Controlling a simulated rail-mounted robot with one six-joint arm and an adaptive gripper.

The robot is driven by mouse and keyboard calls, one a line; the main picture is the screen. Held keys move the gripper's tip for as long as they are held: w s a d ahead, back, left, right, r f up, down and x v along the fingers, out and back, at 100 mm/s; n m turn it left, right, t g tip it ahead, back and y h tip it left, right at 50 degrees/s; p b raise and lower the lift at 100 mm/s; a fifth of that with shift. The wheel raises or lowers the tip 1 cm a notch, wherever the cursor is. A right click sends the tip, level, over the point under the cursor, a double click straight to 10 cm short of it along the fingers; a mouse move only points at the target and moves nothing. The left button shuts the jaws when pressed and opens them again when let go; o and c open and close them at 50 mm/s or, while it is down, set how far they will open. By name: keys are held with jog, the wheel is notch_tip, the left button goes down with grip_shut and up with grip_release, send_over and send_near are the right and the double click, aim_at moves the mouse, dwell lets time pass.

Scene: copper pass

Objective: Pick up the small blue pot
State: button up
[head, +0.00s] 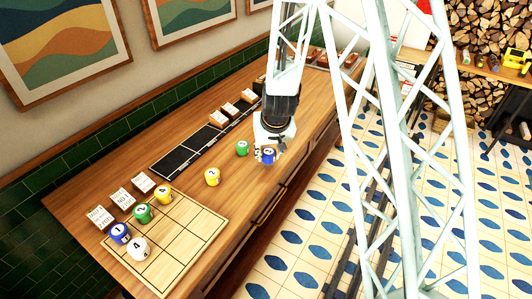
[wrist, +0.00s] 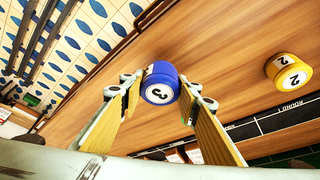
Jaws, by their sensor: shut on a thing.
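A small blue pot (head: 268,156) with a white disc is at my gripper (head: 264,153), over the front part of the wooden counter. In the wrist view the blue pot (wrist: 161,78) shows the number 3 and sits between my two fingertips (wrist: 160,92). My gripper is shut on it. I cannot tell whether its base touches the counter. Another blue pot (head: 120,233), marked 1, stands on the gridded wooden board at the left.
A yellow pot (head: 212,177) and a green pot (head: 242,148) stand nearby. The yellow one, marked 2, also shows in the wrist view (wrist: 290,72). The gridded board (head: 190,238) holds several pots. A black strip (head: 180,155) lies along the back.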

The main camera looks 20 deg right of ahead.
jog(key=s+d+r+b, duration=0.1)
jog(key=s, duration=1.1)
jog(key=shift+s+d, duration=0.3)
jog(key=shift+s, duration=0.05)
jog(key=shift+r, duration=0.1)
